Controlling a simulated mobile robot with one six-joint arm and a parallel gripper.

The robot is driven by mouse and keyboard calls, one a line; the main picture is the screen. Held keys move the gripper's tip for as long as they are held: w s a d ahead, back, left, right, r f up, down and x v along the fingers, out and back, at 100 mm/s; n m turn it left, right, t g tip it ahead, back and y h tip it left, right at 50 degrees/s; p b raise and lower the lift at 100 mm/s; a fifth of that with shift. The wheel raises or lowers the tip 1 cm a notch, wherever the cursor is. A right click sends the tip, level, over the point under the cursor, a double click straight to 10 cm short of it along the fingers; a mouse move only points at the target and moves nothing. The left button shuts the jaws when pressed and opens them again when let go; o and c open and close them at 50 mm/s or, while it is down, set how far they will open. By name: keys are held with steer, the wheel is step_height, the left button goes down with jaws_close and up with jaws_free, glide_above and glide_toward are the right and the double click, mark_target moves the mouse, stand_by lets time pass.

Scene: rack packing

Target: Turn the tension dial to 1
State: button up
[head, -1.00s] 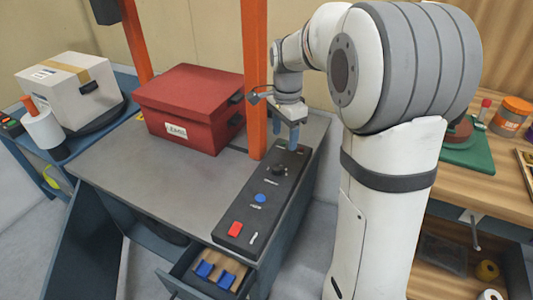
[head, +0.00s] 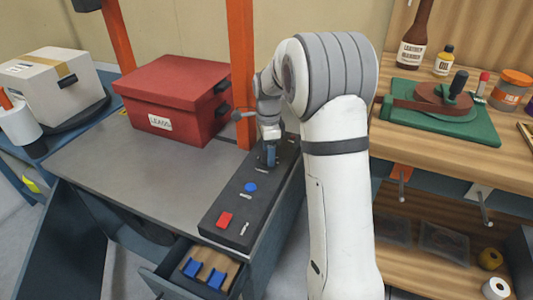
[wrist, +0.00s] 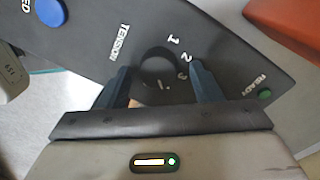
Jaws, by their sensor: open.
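The tension dial (wrist: 158,70) is a round black knob on the dark control panel (head: 265,200). In the wrist view it sits beside the printed word TENSION and the numbers 1, 2 and 3. A small light mark shows on the dial's near side; I cannot tell for sure which number it is set to. My gripper (wrist: 161,82) is open, with one finger on each side of the dial and gaps visible to it. In the head view my gripper (head: 269,160) is down at the panel and hides the dial.
A red box (head: 175,100) and an orange post (head: 242,70) stand close by. An open drawer (head: 190,270) juts out below the panel.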

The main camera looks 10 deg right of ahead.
steer(key=c, duration=0.9)
steer(key=shift+a, duration=0.35)
steer(key=shift+c, duration=0.5)
steer(key=shift+d+r, duration=0.1)
steer(key=shift+d, duration=0.2)
